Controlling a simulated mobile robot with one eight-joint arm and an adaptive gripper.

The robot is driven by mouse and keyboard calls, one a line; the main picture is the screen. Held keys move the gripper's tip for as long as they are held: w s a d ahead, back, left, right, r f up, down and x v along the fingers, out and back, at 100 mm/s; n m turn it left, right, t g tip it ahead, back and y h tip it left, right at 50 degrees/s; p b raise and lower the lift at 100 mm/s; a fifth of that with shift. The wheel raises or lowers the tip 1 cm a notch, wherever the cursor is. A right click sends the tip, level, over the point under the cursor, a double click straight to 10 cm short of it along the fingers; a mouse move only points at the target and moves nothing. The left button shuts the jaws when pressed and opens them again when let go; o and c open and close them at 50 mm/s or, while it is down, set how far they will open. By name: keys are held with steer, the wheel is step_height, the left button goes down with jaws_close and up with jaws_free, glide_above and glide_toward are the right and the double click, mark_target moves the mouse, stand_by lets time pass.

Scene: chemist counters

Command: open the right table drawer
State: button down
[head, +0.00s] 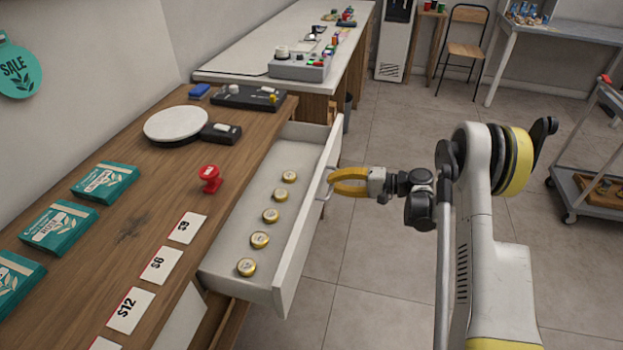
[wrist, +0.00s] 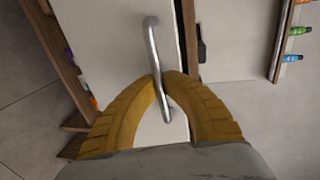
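The white table drawer (head: 303,215) is pulled well out of the wooden counter (head: 232,132) in the head view. A row of several round gold-rimmed tins (head: 260,239) lies inside it. My gripper (head: 334,182) has yellow fingers and is at the handle (head: 325,185) on the drawer's front. In the wrist view the metal handle (wrist: 153,50) runs between the two fingertips (wrist: 164,82), which close around it. The drawer front (wrist: 110,40) fills the area behind it. Part of the handle is hidden by the fingers.
The counter holds a red stamp (head: 210,178), a round white plate (head: 175,124), teal boxes (head: 104,182) and price cards (head: 161,264). A grey cart (head: 590,190) stands at the right. The tiled floor (head: 375,250) between the drawer and my arm is clear.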

steer(key=f+v, duration=0.1)
steer(key=v, duration=0.5)
steer(key=shift+s+d, duration=0.2)
steer(key=shift+d, duration=0.3)
steer(key=shift+f, duration=0.15)
steer(key=c, duration=1.8)
jaws_free()
steer(key=v, duration=1.2)
